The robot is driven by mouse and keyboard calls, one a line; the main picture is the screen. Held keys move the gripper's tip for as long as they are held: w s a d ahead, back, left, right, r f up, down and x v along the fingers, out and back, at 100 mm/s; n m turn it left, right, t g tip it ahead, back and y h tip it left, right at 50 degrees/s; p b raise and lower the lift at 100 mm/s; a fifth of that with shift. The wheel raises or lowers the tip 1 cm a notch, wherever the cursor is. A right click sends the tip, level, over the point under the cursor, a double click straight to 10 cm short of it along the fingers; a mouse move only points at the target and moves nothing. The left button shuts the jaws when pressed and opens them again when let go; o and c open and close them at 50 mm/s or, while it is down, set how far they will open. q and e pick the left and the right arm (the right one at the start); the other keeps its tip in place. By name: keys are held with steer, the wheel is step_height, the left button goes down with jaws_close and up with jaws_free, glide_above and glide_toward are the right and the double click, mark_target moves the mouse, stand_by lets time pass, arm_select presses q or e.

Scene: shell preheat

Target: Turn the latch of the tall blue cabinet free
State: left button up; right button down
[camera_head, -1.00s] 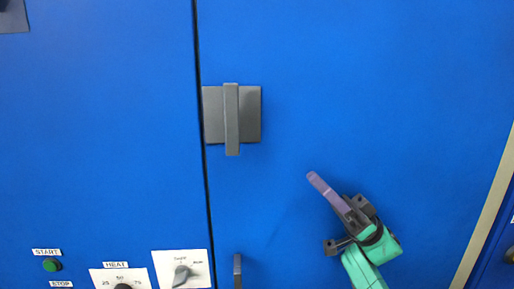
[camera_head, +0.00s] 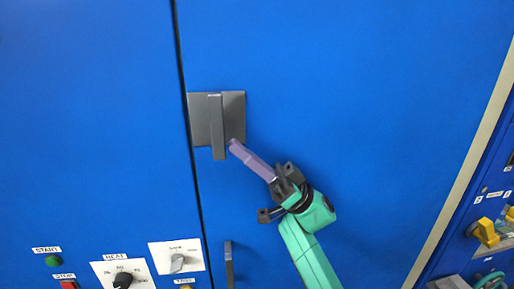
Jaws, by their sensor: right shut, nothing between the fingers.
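The tall blue cabinet (camera_head: 330,70) fills most of the head view. Its latch (camera_head: 216,135) is a grey vertical bar on a square grey plate (camera_head: 236,108), beside the dark seam between the two blue panels. The bar points straight down, its lower end past the plate. My right gripper (camera_head: 233,146) is shut and empty, with its purple fingers pointing up and left. The fingertips are close to the right side of the latch's lower part; I cannot tell whether they touch. My left gripper is not in view.
A grey vertical handle (camera_head: 229,264) sits lower on the door by the seam. At lower left are a green START button (camera_head: 53,260), a HEAT dial (camera_head: 123,280) and a grey switch (camera_head: 177,263). Yellow knobs (camera_head: 486,232) show at far right. The door face around my arm is clear.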

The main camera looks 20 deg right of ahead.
steer(key=shift+d+f, duration=0.1)
steer(key=shift+a+f+y+b, duration=0.1)
steer(key=shift+a+y+b, duration=0.1)
steer(key=shift+y+b, duration=0.25)
